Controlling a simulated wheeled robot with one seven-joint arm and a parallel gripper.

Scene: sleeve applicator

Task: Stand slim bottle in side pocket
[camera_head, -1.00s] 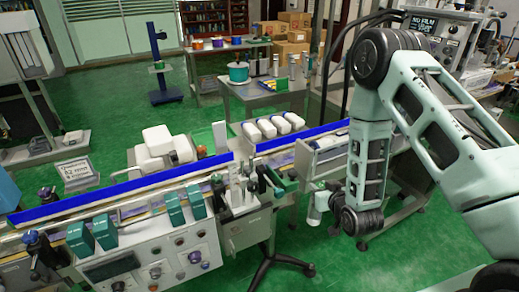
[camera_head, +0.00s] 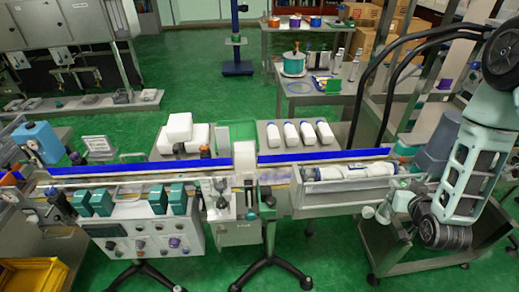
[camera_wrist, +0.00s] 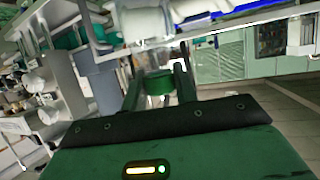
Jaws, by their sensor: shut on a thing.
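My gripper (camera_wrist: 158,86) shows in the wrist view with its two fingers closed on a small green thing (camera_wrist: 158,82). I cannot tell whether this is the slim bottle, as most of it is hidden or seen end-on. In the head view my gripper (camera_head: 382,212) hangs low at the right, in front of the right end of the conveyor line. What it holds is too small to make out there. I cannot pick out the side pocket for certain.
A metal-sided tray (camera_head: 335,187) with white bottles lies left of my gripper. The machine (camera_head: 150,235) with teal blocks fills the left front. A cart with a grey bin (camera_head: 437,137) stands behind my arm. Green floor (camera_head: 330,255) is open in front.

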